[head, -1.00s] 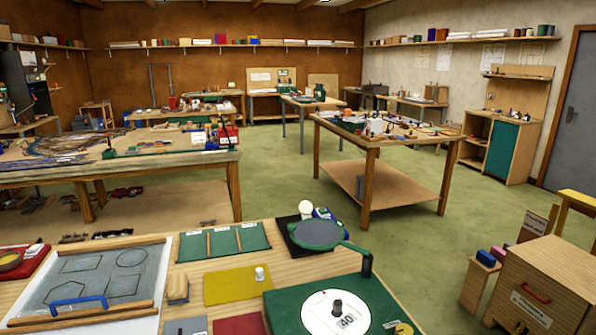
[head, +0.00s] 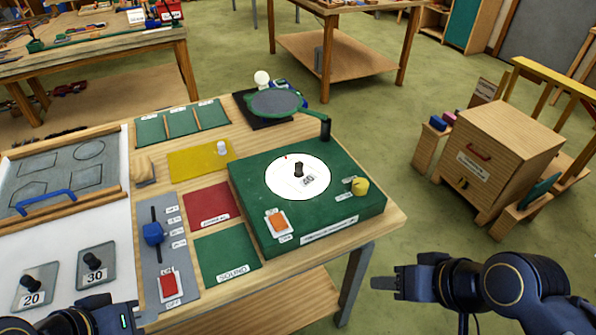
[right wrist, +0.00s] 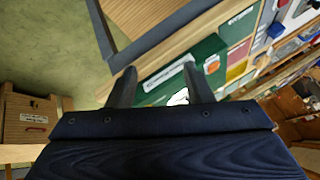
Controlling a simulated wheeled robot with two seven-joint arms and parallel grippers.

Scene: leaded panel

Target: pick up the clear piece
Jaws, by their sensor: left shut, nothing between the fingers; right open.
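I cannot make out for sure which thing is the clear piece. Two grey, see-through-looking plates with black knobs, marked 20 (head: 36,297) and 30 (head: 97,270), lie on the white board at lower left. A white disc (head: 287,189) with a black knob and a 40 label lies on the green box (head: 340,163). My left gripper (head: 146,317) is shut and empty at the bottom edge, just right of the 30 plate, partly cut off. My right gripper (head: 380,284) is open and empty, off the bench's right side; it also shows in the right wrist view (right wrist: 162,84).
A slider panel (head: 152,234) and red and green cards stand between the board and the green box. A round green-rimmed magnifier-like plate (head: 273,103) is behind the box. A wooden cabinet (head: 500,150) stands at right, with green floor between.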

